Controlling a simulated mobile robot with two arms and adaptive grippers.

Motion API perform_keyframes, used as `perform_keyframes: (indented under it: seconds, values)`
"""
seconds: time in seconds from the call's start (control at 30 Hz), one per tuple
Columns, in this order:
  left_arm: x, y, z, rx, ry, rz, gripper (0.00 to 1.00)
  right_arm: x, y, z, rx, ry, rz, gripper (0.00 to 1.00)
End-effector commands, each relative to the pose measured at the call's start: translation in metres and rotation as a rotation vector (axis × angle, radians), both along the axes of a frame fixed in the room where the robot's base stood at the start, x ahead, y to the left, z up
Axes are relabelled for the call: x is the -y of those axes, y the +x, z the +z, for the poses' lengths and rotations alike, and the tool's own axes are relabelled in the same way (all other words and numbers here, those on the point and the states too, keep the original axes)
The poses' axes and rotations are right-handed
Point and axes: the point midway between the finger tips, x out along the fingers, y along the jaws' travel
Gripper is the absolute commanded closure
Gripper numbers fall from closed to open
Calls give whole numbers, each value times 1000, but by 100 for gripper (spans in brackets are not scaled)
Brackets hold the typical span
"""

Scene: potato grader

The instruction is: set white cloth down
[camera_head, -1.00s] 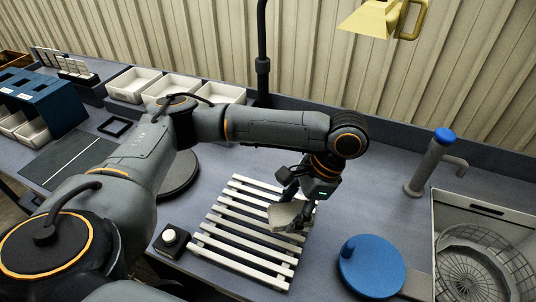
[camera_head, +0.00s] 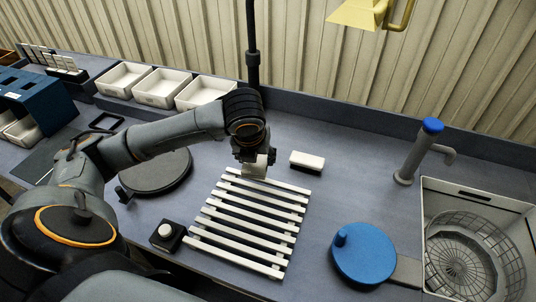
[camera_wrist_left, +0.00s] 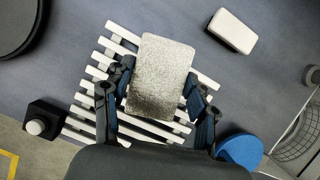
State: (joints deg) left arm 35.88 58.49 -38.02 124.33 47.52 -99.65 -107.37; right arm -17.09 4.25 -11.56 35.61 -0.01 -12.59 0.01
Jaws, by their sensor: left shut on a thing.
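My left gripper (camera_head: 257,160) is shut on the white cloth (camera_head: 255,169), a folded, pad-like piece. In the left wrist view the cloth (camera_wrist_left: 162,75) looks pale grey and speckled, with a finger at each side of it. It is held over the far end of the white slatted rack (camera_head: 245,224). I cannot tell whether the cloth touches the slats. My right gripper is not in view.
A white block (camera_head: 307,161) lies right of the rack's far end. A black round plate (camera_head: 157,172) is to the left, a button box (camera_head: 167,236) at the near left. A blue round lid (camera_head: 364,254), tap (camera_head: 418,153) and sink (camera_head: 477,205) are to the right. White bins (camera_head: 160,87) stand behind.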

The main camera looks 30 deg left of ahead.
Motion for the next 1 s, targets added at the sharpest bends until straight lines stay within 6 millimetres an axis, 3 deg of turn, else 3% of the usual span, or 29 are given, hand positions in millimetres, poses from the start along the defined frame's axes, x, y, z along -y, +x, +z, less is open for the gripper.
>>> perform_keyframes:
  seconds: [0.13, 0.37, 0.77, 1.0]
  values:
    - [-16, 2, 5, -4, 0, -144, 72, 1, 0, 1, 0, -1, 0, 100]
    - [-25, 13, 6, -2, -4, -230, 72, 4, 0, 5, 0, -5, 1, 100]
    - [-45, 91, -28, -5, -5, -228, 72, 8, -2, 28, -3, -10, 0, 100]
    - [-53, 124, -69, -5, -4, -229, 72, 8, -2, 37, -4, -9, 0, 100]
